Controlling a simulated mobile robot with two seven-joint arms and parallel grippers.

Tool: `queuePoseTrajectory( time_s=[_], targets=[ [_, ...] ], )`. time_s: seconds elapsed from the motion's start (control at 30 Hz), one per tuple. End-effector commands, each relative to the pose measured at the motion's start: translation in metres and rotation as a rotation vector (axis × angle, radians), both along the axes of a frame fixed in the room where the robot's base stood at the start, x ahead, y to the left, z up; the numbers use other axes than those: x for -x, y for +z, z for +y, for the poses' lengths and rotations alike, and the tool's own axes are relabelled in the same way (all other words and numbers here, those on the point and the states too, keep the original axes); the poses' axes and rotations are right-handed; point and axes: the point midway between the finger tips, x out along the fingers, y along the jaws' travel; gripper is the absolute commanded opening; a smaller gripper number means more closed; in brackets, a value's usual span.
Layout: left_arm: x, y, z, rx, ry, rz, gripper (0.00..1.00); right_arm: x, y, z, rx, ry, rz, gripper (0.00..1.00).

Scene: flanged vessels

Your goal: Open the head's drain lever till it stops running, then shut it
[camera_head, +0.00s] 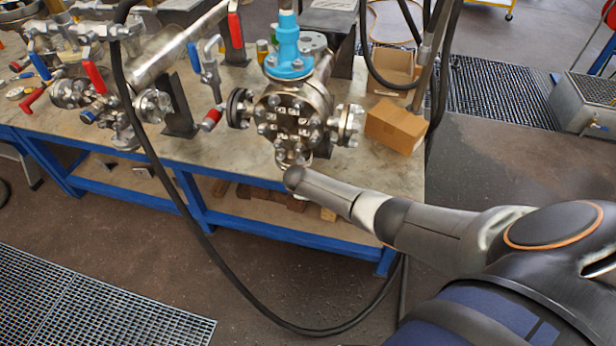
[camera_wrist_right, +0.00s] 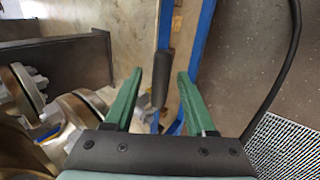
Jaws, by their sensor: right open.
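The head (camera_head: 293,118) is a steel flanged vessel with a bolted round face and a light-blue fitting (camera_head: 288,60) on top, at the bench's front edge in the head view. My right arm reaches it from the lower right; the gripper itself is hidden there. In the right wrist view my right gripper (camera_wrist_right: 160,74) is open, with two green fingers apart. A dark grip (camera_wrist_right: 164,70), seemingly the drain lever's handle, shows between the fingers; I cannot tell whether they touch it. Running liquid cannot be made out. My left gripper is not in view.
The blue-framed bench (camera_head: 235,165) carries red-handled (camera_head: 95,76) and blue-handled valves to the left. Cardboard boxes (camera_head: 396,126) stand right of the head. A black hose (camera_head: 170,195) loops down in front of the bench. The floor in front is open, with grating at lower left.

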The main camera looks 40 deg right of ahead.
Motion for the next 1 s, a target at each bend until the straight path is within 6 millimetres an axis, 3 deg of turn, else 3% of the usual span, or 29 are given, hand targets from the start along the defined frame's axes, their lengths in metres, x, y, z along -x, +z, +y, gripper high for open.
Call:
queuePoseTrajectory(
  time_s=[0.3,0.6,1.0],
  targets=[
    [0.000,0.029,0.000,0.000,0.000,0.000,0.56,0.017,0.042,0.019,0.001,0.001,-0.001,0.56],
    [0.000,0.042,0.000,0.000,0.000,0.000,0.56,0.033,0.081,0.040,0.000,0.001,-0.002,0.56],
    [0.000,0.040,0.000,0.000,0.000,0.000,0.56,0.042,0.100,0.051,0.002,-0.001,0.001,0.56]
  ],
)
